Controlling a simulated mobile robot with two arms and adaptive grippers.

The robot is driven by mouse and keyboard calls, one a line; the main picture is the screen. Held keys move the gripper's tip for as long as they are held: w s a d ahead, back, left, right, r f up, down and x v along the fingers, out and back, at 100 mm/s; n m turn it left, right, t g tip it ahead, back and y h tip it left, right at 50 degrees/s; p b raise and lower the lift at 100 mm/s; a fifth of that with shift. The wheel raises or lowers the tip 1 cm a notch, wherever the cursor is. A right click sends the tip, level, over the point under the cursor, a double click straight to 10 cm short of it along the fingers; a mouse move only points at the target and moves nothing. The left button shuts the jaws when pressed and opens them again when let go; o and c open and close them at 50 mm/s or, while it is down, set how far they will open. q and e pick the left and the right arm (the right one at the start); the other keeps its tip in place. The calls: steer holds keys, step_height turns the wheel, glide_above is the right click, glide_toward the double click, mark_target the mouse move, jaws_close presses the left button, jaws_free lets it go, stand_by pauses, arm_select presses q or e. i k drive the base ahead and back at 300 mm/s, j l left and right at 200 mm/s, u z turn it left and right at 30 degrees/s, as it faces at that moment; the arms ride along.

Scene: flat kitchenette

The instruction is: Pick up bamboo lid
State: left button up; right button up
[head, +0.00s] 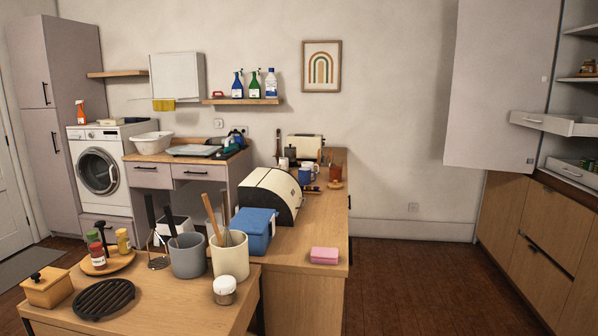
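I cannot tell for sure which thing is the bamboo lid. A small, flat, light-brown round piece (335,185) lies on the long wooden counter, beside a brown cup (335,172); it is too small to identify. A tan wooden box with a dark knob (47,289) stands at the near left corner of the front table, with its top in place. Neither my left gripper nor my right gripper is in view.
The front table (185,312) also holds a black trivet (103,299), a condiment tray (108,266), a grey utensil pot (188,257), a cream utensil pot (230,257) and a jar (224,291). A bread bin (268,194), blue box (257,229) and pink block (324,255) stand behind. Floor at right is clear.

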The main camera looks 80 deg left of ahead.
mark_target(335, 186)
steer(key=u, duration=2.5)
